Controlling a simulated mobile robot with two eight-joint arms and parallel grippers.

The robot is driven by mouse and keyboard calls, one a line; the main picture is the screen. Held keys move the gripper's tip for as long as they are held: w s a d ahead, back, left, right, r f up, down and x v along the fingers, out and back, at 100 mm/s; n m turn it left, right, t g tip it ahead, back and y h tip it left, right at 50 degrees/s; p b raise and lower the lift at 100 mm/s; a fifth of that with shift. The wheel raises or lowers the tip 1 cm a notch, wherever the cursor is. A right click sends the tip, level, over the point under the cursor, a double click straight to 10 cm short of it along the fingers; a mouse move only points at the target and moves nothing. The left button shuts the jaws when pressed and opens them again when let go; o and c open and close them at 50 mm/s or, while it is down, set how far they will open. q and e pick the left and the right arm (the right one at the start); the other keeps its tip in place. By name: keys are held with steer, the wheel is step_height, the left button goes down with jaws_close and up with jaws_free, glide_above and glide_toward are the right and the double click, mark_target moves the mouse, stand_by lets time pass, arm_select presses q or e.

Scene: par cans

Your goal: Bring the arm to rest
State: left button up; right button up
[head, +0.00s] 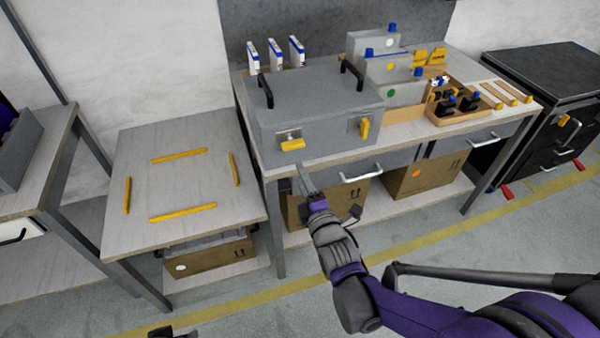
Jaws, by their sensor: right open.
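My right arm reaches in from the lower right. Its purple and grey gripper (306,186) is open and empty, in front of the workbench edge, below the left yellow latch of a grey case. The gripper looks apart from the case, though the exact gap is hard to judge. A small dark piece at the bottom edge looks like my left gripper (166,332); too little shows to tell its jaws.
The closed grey case (310,98) with black handles stands on the workbench (400,133). A wooden tray (458,112) holds dark parts. A lower table (185,185) at left carries yellow strips. Cardboard boxes (425,178) sit underneath. Open floor lies in front.

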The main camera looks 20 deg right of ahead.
stand_by(0.4)
steer(key=s+d+r+m+g+p, duration=0.1)
steer(key=s+m+g+p, duration=0.9)
steer(key=s+m, duration=0.8)
steer(key=s+g, duration=0.2)
steer(key=s, duration=0.3)
steer(key=shift+s+d+r+m+g+h+p, duration=0.3)
steer(key=shift+r+p, duration=0.1)
